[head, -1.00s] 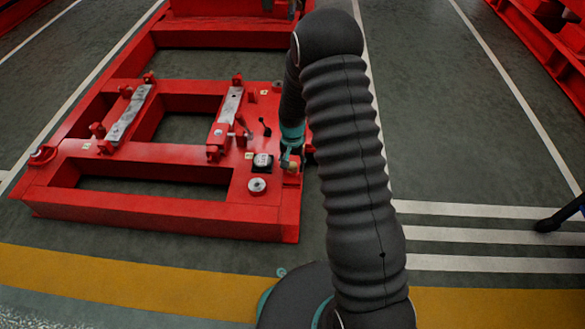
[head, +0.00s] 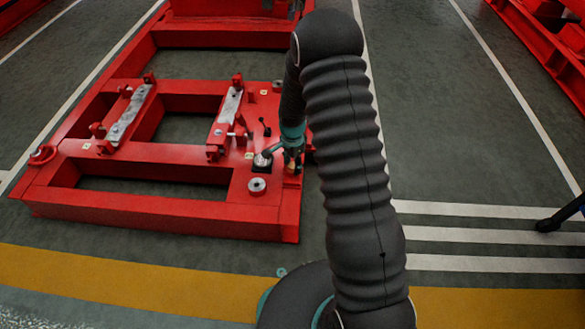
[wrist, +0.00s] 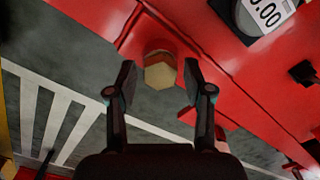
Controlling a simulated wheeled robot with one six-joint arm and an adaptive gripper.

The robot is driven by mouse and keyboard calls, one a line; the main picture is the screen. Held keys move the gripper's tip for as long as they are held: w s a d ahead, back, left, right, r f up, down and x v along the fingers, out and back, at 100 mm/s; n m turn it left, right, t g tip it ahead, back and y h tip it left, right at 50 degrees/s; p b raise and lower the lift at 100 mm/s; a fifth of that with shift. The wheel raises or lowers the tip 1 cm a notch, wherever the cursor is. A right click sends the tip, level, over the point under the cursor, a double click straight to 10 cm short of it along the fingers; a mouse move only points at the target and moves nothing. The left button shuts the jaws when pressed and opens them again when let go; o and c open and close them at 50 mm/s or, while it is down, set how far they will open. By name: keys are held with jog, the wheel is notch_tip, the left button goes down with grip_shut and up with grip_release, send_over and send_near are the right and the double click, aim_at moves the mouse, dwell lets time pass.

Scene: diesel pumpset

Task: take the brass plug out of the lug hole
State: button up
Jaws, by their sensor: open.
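The brass plug (wrist: 160,72) shows its hexagonal head in the wrist view, seated at the red lug by the frame's edge. My gripper (wrist: 160,84) is open, with one dark finger on each side of the plug head and a gap visible on both sides. Neither finger appears to touch it. In the head view my gripper (head: 288,152) is over the right side of the red frame (head: 165,218), close to the lug. The plug is small and partly hidden there. The lug hole itself is covered by the plug.
A gauge with a white numbered display (wrist: 264,12) sits on the red surface beside the plug. A round grey fitting (head: 257,185) is on the frame nearer me. Grey metal bars (head: 130,113) lie on the frame to the left. Open floor is to the right.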

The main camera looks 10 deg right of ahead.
jog(key=shift+m, duration=1)
grip_shut()
